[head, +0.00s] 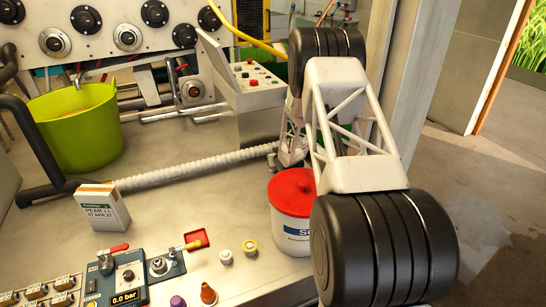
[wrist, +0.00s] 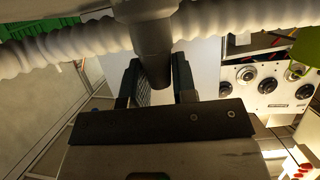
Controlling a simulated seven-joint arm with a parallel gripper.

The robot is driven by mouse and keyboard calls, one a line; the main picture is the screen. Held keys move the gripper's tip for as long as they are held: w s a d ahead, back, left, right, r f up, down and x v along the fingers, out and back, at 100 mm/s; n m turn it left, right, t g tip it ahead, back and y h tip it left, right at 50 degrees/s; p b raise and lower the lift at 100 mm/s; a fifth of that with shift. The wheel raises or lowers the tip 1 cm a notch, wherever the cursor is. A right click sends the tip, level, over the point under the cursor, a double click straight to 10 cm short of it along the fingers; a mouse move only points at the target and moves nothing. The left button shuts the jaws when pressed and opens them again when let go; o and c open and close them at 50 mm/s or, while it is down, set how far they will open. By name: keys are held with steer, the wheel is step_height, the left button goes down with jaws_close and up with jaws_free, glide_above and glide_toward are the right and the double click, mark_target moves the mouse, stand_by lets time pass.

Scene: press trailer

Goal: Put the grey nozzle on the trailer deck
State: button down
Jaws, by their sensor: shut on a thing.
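The dark grey nozzle (wrist: 152,35) is between the two black fingers of my gripper (wrist: 158,78) in the wrist view. My gripper is shut on its narrower end, and its wider part rises toward the top of the picture. A pale ribbed hose (wrist: 60,42) crosses at the nozzle; I cannot tell whether they are joined. In the head view my arm hides the gripper and nozzle. The pale trailer deck (head: 160,220) spreads across the head view, with the ribbed hose (head: 195,168) running over it.
A green tub (head: 75,130) stands at the left. A white bucket with a red lid (head: 292,205) is close to my arm. A control box (head: 262,85), a card box (head: 103,207), a gauge unit (head: 125,280) and small caps stand around. Deck between hose and gauge unit is partly clear.

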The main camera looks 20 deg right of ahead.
steer(key=shift+f, duration=0.1)
steer(key=c, duration=0.9)
jaws_free()
steer(key=shift+s, duration=0.1)
steer(key=shift+v, duration=1.25)
steer(key=shift+s+r, duration=0.15)
steer(key=shift+r, duration=3.55)
steer(key=shift+r, duration=0.1)
